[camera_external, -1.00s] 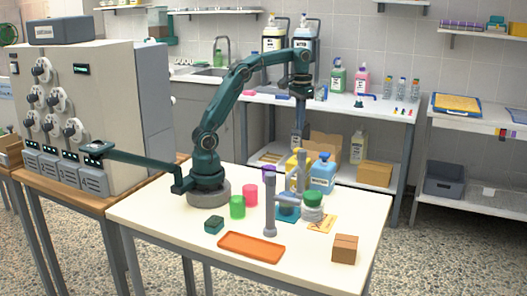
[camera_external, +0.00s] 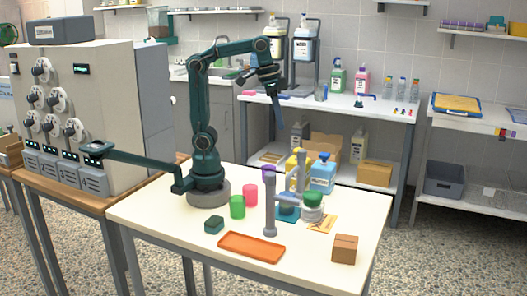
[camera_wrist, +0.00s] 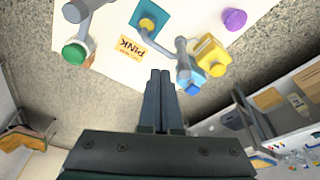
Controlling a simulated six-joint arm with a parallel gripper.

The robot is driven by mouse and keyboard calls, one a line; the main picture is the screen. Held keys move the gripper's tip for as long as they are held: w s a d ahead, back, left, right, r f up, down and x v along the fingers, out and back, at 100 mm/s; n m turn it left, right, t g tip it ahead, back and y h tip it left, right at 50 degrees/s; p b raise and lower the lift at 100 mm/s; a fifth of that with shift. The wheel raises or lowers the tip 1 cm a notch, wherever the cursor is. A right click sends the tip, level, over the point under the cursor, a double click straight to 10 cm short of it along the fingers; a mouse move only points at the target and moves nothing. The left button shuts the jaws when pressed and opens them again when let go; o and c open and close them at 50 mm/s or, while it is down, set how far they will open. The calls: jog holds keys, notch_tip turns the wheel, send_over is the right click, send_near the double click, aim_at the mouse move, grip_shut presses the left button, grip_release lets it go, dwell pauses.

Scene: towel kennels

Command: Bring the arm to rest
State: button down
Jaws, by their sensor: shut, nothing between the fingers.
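My gripper (camera_external: 279,118) is raised well above the back of the white table (camera_external: 150,215), its fingers pointing down. In the wrist view my gripper (camera_wrist: 160,75) shows its two fingers together with nothing between them. My arm stands on its round base at the table's back left, the upper part upright and the forearm reaching right. The gripper touches none of the objects on the table.
On the table are an orange tray (camera_external: 252,246), a brown box (camera_external: 344,249), green (camera_external: 237,207) and pink (camera_external: 250,195) cups, a dark green block (camera_external: 214,224), a grey post (camera_external: 270,218), a blue-capped bottle (camera_external: 322,173) and a green-lidded jar (camera_external: 313,205). A shelf unit (camera_external: 330,105) stands behind.

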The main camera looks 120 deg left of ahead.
jog(key=s+d+f+m+t+h, duration=0.1)
jog(key=s+d+f+m+t, duration=0.2)
jog(key=d+f, duration=0.6)
jog(key=s+m, duration=0.2)
jog(key=s, duration=0.1)
jog(key=shift+s+f+m, duration=0.35)
jog(key=shift+f+m, duration=0.05)
jog(key=shift+a, duration=0.1)
dwell(0.5)
